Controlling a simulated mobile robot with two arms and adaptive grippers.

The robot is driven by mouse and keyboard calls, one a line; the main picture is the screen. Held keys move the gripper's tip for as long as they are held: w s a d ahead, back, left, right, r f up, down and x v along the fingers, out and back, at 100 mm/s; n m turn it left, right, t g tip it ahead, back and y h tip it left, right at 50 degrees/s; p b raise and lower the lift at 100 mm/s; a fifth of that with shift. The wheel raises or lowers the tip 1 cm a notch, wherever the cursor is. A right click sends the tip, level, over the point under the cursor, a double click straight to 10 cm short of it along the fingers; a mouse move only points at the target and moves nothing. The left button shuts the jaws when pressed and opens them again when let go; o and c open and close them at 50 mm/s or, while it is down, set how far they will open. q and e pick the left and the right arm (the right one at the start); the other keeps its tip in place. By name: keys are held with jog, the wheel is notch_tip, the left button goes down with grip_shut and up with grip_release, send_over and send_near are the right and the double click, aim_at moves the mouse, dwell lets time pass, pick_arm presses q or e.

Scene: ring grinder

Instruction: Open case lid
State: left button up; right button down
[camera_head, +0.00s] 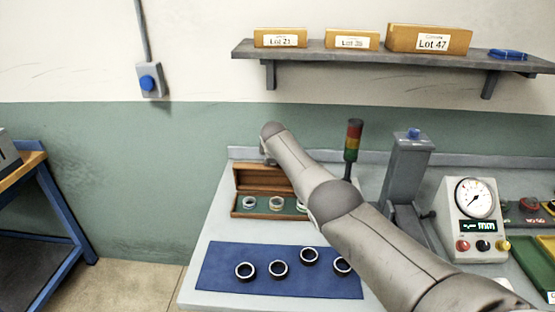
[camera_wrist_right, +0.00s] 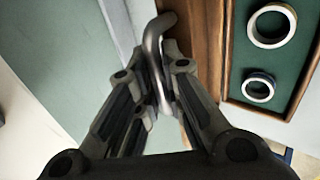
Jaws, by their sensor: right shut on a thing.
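The wooden case (camera_head: 236,211) sits at the back left of the bench, with a green inside holding several rings. Its lid (camera_head: 255,178) stands raised along the back edge, so the case is open. My right arm reaches across it and hides its right part. In the right wrist view my right gripper (camera_wrist_right: 158,70) is shut on a bent metal handle (camera_wrist_right: 152,42) beside the lid's wood (camera_wrist_right: 207,40). That view also shows two rings on the green inside (camera_wrist_right: 240,55). My left gripper is not in view.
A blue mat (camera_head: 222,275) with several dark rings lies in front of the case. A signal light (camera_head: 352,140), a grey column (camera_head: 408,165) and a dial gauge (camera_head: 473,200) stand to the right. A shelf (camera_head: 370,57) with boxes hangs above.

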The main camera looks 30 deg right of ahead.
jog(key=shift+f, duration=0.1)
jog(key=c, duration=1.5)
grip_release()
jog(key=shift+v, duration=6.1)
jog(key=shift+d, duration=0.1)
